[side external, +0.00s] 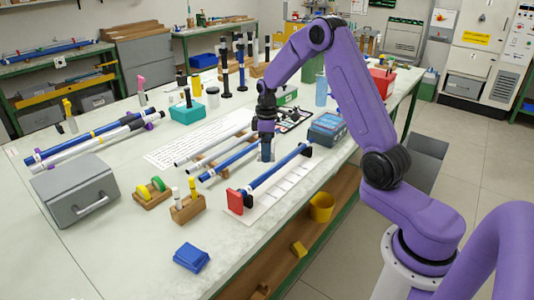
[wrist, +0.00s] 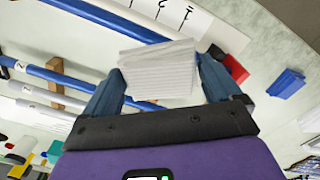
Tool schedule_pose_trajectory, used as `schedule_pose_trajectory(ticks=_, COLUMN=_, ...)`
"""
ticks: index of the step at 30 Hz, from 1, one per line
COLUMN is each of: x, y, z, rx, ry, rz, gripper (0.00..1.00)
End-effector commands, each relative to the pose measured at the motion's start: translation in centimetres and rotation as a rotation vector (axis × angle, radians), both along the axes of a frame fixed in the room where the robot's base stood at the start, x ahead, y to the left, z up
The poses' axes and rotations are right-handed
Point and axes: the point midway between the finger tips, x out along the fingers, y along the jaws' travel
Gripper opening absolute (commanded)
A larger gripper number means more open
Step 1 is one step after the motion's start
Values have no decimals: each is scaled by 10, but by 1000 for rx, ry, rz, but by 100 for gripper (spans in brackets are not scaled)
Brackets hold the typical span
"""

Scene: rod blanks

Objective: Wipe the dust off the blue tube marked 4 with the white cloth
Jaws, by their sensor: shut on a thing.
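My gripper (side external: 266,152) points down above the bench, between the rack tubes and the red-ended fixture. In the wrist view its fingers (wrist: 160,85) are shut on the white cloth (wrist: 158,62), a folded, layered pad. The cloth cannot be made out in the side view. A blue tube (side external: 275,172) lies in the fixture; it also shows in the wrist view (wrist: 105,18), running behind the cloth. Another blue tube (side external: 230,162) lies on the wooden rack beside silver tubes, and shows in the wrist view (wrist: 60,78). I cannot read which is marked 4, nor see dust.
The fixture has a red end block (side external: 235,201). A folded blue cloth (side external: 191,257) lies near the front edge. More tubes lie at the left.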

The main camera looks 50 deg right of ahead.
Motion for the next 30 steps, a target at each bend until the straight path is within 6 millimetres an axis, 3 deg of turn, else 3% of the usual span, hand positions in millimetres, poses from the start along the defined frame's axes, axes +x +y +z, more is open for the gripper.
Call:
schedule_pose_trajectory(ticks=7, x=0, y=0, z=12, rx=0, ry=0, rz=0, gripper=63)
schedule_pose_trajectory(ticks=24, x=0, y=1, z=12, rx=0, ry=0, rz=3, gripper=63)
schedule_pose_trajectory(ticks=28, x=-4, y=16, z=12, rx=-1, ry=1, rz=43, gripper=63)
schedule_pose_trajectory(ticks=30, x=-9, y=34, z=12, rx=-1, ry=1, rz=95, gripper=63)
